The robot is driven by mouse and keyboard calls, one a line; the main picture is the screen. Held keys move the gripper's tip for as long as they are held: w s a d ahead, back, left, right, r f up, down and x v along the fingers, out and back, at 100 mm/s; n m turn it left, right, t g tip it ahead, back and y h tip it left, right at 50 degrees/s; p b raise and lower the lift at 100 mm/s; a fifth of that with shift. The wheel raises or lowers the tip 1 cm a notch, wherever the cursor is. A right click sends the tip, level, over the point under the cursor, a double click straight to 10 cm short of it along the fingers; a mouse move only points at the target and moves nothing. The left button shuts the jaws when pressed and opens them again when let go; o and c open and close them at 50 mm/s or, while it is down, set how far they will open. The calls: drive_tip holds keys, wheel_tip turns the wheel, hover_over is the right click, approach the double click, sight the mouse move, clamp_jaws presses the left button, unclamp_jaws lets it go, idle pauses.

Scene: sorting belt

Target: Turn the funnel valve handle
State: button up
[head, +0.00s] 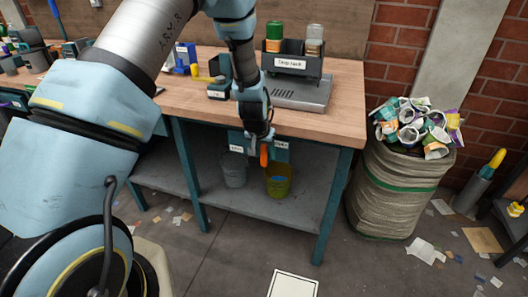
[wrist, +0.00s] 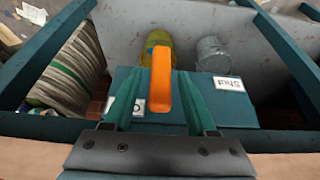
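The orange valve handle (wrist: 160,82) sticks out of a teal box with white labels (wrist: 233,112) under the table's front edge. In the head view the handle (head: 264,155) hangs just below my gripper (head: 260,143). In the wrist view my gripper (wrist: 158,76) has its two teal fingers apart, one on each side of the handle, with gaps between. The handle points lengthwise away from the palm. A part named as a funnel cannot be clearly told. The handle's base is partly hidden.
Below the box, a yellow bucket (head: 279,181) and a grey bucket (head: 234,170) stand on the lower shelf. A full waste sack (head: 385,190) stands right of the table. The tabletop (head: 345,95) holds a grey device (head: 300,92) with bottles behind it. Teal table legs flank the box.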

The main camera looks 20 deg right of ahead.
clamp_jaws()
idle(1.2)
